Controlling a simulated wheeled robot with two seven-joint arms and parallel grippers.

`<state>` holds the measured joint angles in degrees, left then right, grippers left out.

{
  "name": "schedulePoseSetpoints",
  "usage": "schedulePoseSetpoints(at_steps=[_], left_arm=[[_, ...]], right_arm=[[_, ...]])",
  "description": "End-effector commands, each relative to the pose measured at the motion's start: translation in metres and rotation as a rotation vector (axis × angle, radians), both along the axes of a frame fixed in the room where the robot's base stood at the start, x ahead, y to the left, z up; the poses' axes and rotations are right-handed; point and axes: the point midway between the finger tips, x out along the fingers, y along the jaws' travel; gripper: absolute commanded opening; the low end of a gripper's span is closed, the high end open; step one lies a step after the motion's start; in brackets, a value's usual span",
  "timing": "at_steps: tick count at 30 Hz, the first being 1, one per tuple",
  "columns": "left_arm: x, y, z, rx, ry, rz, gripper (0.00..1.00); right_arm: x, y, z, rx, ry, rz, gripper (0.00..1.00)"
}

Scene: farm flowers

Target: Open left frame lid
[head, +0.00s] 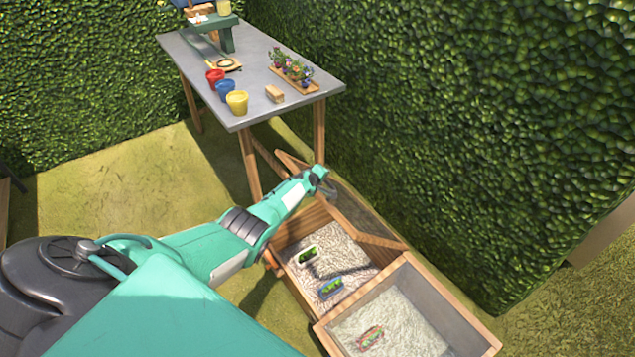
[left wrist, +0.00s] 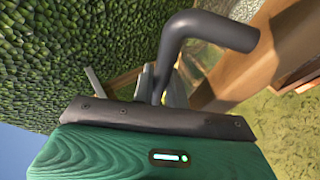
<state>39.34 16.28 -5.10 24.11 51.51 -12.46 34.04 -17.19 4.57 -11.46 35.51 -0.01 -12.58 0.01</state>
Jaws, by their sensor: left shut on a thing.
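The left frame lid (head: 372,222) is a wooden-edged pane, raised and tilted up along the hedge side of the left frame (head: 318,265). In the left wrist view a dark bent bar (left wrist: 205,30) runs down to the grey fingers (left wrist: 168,88), beside a wooden beam (left wrist: 255,65). My right gripper is out of view.
The right frame (head: 400,315) adjoins, holding pale gravel and a red-edged label. A grey table (head: 262,98) with coloured pots (head: 237,101) and a flower tray (head: 293,78) stands behind. A tall hedge (head: 450,110) closes the right side. Grass (head: 110,190) is open at left.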

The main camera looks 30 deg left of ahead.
Motion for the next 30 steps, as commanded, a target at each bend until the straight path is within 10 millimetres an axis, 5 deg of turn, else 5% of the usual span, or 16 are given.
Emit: schedulePoseSetpoints(at_steps=[9,26,27,30], left_arm=[[0.018,-0.006,0.016,0.0,-0.004,0.001,0.0],[0.021,-0.008,0.019,0.0,-0.004,0.0,0.0],[0.021,-0.009,0.019,0.0,-0.004,0.0,0.18],[0.021,-0.009,0.019,0.0,-0.003,-0.001,0.36]], right_arm=[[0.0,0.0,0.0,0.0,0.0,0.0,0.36],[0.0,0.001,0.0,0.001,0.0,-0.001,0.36],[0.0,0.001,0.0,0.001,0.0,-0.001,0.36],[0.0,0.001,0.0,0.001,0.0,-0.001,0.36]])
